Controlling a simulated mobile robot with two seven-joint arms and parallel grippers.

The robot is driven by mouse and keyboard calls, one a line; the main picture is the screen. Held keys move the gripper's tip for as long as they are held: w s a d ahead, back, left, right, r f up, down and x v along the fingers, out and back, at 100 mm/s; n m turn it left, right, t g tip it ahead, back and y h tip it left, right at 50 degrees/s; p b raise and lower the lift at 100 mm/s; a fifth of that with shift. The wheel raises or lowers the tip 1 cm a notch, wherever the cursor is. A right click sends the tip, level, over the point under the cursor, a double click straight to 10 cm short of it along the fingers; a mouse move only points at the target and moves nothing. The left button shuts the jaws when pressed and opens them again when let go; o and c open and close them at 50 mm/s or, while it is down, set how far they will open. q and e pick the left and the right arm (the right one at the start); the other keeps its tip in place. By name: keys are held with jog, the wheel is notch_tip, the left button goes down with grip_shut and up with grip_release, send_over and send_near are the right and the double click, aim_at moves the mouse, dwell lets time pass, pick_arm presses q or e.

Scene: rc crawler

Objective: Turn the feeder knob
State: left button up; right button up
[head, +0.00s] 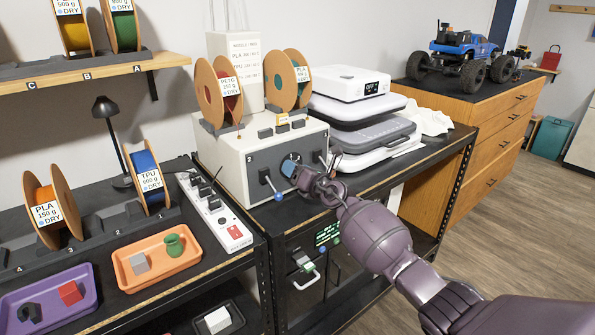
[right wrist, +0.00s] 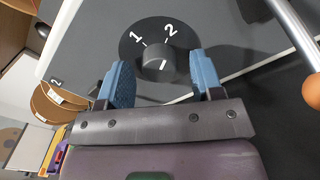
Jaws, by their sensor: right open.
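The feeder knob (right wrist: 158,64) is a dark grey round knob with a white mark, on a black dial (right wrist: 130,46) printed 1 and 2. My right gripper (head: 290,168) is at the box front. In the right wrist view my right gripper (right wrist: 162,80) is open, with one blue finger on each side of the knob. Whether either finger touches it I cannot tell. My left gripper is not in view.
A blue-tipped lever (head: 277,195) sticks out left of the knob; an orange-tipped lever (right wrist: 312,90) is close by in the right wrist view. Spools (head: 218,92) stand on the box.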

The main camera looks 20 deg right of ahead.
jog(key=shift+s, duration=0.1)
jog(key=shift+s+d+r, duration=0.1)
jog(key=shift+s, duration=0.1)
jog(key=p+v, duration=0.4)
jog(key=v, duration=0.6)
jog(key=shift+s, duration=0.1)
